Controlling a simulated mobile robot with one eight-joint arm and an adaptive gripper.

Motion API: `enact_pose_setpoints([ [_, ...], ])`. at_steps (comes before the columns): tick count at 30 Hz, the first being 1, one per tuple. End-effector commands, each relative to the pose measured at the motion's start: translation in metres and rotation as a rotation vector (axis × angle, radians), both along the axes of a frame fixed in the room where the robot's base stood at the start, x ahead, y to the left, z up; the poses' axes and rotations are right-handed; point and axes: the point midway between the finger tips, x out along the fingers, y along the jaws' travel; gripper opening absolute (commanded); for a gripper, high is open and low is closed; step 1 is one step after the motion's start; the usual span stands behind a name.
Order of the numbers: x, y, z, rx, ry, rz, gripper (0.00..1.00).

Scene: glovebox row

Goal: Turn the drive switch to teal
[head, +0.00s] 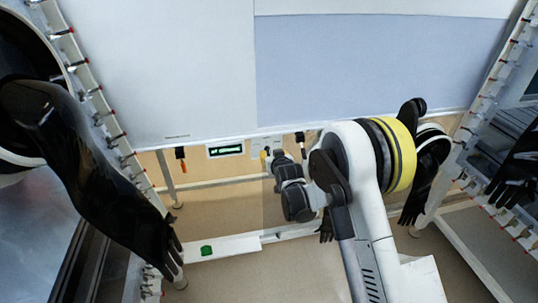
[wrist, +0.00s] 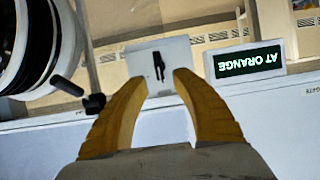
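In the wrist view the drive switch is a small black lever (wrist: 159,66) on a pale square plate (wrist: 176,52). My gripper (wrist: 160,78) has its two yellow fingers spread, with the lever showing in the gap just beyond the tips. I see no clear contact with it. A dark display (wrist: 246,62) right of the plate reads "AT ORANGE", upside down.
A black knob on a stem (wrist: 93,102) stands left of my fingers in the wrist view. In the head view a large black glove (head: 95,175) hangs at the left. A green object (head: 206,250) lies on a white ledge (head: 235,243) below.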

Motion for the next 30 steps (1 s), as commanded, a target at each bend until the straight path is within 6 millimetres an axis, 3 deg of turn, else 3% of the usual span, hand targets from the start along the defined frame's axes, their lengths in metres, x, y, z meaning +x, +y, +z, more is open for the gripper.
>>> enact_pose_setpoints([
  [3, 0.020, 0.006, -0.012, 0.000, 0.000, 0.000, 0.32],
  [9, 0.041, 0.011, -0.019, 0.000, 0.000, 0.000, 0.32],
  [20, 0.045, 0.013, -0.019, 0.000, 0.000, 0.000, 0.32],
  [23, 0.045, 0.013, -0.019, 0.000, 0.000, 0.000, 0.01],
  [30, 0.045, 0.013, -0.019, 0.004, 0.001, -0.001, 0.00],
])
